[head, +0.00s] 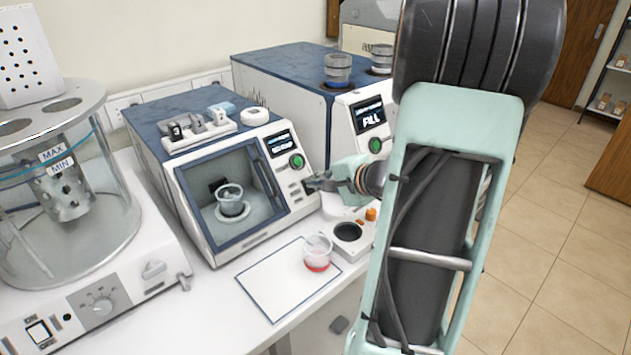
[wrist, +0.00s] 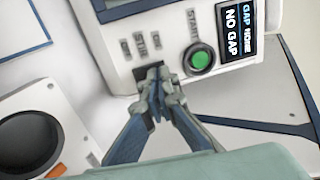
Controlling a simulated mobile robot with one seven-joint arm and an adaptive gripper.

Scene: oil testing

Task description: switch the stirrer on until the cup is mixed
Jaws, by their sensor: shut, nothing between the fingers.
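A small white unit with a round black plate (head: 347,232) and an orange knob (head: 371,214) looks like the stirrer. It stands at the right of the bench, and its black plate (wrist: 28,143) is partly cut off at the left of the wrist view. A clear cup (head: 317,255) with red at its bottom stands on a white mat (head: 285,285), apart from the stirrer. A second clear cup (head: 230,200) sits inside a windowed machine (head: 245,245). My gripper (head: 315,184) is shut and empty at this machine's button panel; its fingertips (wrist: 154,80) hide part of the buttons. I cannot tell whether they touch.
A second blue-topped machine (head: 300,70) stands behind. A glass bath (head: 70,200) fills the left. Open floor (head: 560,240) lies to the right.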

